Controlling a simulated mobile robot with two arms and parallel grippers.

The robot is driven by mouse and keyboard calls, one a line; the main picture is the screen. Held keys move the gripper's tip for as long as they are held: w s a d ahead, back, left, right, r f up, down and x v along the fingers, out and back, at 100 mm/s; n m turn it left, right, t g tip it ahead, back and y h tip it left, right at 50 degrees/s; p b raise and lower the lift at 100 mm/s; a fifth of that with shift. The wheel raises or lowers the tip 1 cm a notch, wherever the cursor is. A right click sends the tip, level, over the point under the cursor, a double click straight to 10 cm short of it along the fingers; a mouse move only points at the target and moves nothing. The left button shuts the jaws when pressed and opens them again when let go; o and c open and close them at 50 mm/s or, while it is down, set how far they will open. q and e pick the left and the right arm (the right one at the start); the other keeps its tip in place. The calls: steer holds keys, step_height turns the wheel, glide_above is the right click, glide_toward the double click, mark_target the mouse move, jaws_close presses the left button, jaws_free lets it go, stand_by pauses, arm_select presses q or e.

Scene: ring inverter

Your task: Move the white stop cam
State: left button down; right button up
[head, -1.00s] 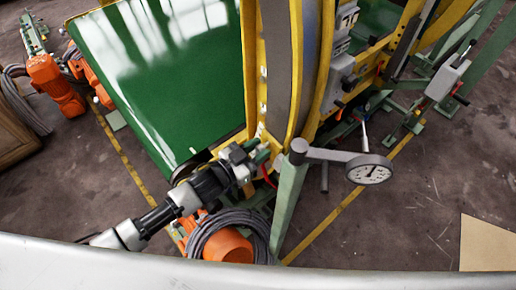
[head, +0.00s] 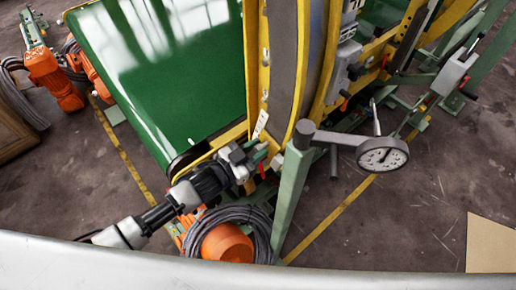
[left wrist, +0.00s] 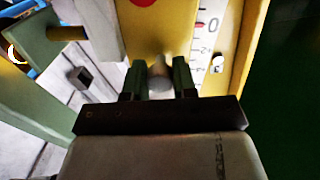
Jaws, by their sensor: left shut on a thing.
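My left gripper (left wrist: 158,80) is shut on a pale, rounded knob-like piece (left wrist: 160,79) in the left wrist view. I take this piece for the white stop cam, though its body is mostly hidden. It sits against a yellow plate (left wrist: 165,30). A white scale (left wrist: 203,45) with a 0 mark runs beside it on the right. In the head view my left gripper (head: 257,158) is at the lower end of the yellow ring frame, and the held piece cannot be made out. My right gripper is not in view.
An orange motor (head: 227,243) with coiled cable (head: 265,235) lies below. The green conveyor belt (head: 190,75) is behind. Open floor lies at the right.

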arm_select(q)
steer(key=shift+f, duration=0.1)
steer(key=c, duration=0.9)
jaws_free()
steer(key=shift+s+a, duration=0.1)
steer(key=shift+a, duration=0.05)
steer(key=b+v, duration=0.2)
steer(key=v, duration=0.8)
steer(key=shift+s+a, duration=0.2)
